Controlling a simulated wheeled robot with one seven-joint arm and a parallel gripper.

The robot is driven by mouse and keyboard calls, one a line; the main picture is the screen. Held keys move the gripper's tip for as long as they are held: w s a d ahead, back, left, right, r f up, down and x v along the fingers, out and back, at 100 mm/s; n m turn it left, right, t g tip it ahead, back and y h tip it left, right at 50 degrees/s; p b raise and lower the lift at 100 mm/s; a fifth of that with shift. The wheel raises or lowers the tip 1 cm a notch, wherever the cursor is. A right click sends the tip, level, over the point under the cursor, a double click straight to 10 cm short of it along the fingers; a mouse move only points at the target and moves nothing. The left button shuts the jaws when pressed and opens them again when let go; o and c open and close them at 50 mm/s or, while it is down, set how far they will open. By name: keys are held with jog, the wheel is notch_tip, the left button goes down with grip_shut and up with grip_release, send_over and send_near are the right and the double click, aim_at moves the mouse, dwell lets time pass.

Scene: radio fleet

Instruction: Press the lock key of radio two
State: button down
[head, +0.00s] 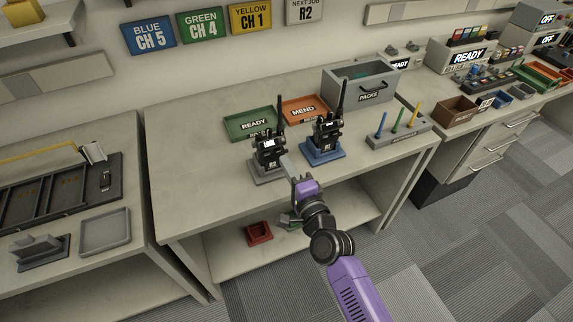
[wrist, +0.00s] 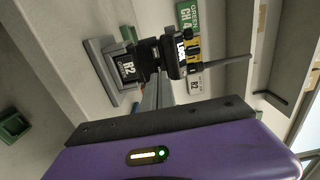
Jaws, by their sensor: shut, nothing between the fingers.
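Radio two (head: 268,152), a black handheld with an antenna and an R2 label, stands upright in a grey stand (head: 270,175) on the bench.
A second radio (head: 325,133) stands in a blue stand (head: 323,153) close to the right. Behind are a green READY tray (head: 249,124) and an orange MEND tray (head: 305,109). A grey PACKS bin (head: 369,98) is at the back right. The bench's left front is clear.

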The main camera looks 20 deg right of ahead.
jog(key=shift+s+f, duration=0.15)
jog(key=shift+s, duration=0.85)
jog(key=s+b, duration=0.2)
jog(key=s, duration=0.6)
jog(key=shift+s+r, duration=0.2)
